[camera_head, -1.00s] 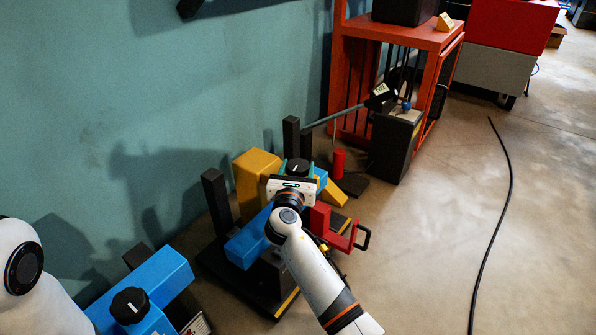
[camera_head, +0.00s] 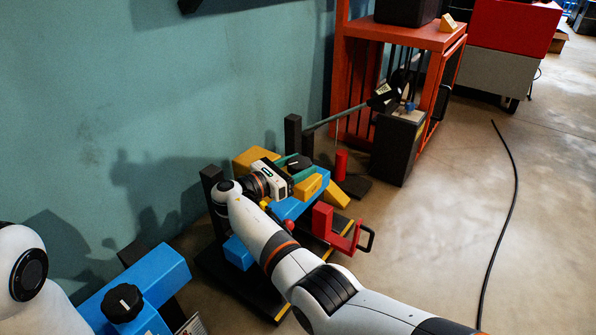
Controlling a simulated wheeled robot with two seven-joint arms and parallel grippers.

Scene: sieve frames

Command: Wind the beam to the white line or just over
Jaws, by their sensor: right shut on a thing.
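A low machine with blue (camera_head: 310,192) and yellow parts stands on a dark base by the wall. A black knob (camera_head: 298,162) with a white mark sits on its top. My right gripper (camera_head: 287,171) is shut at this knob, its body just left of it; the fingertips are mostly hidden. A grey bar (camera_head: 338,117), possibly the beam, slopes up from a black post to a dark plate with a pale label (camera_head: 382,89). I cannot make out a white line for certain. My left gripper is out of view; only part of that arm shows at the left edge.
A second blue unit (camera_head: 155,280) with a black knob (camera_head: 124,303) stands at the lower left. A red bracket (camera_head: 335,225) with a black handle juts out at the front. An orange frame (camera_head: 440,40) stands behind. A black cable (camera_head: 512,190) lies on open floor at right.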

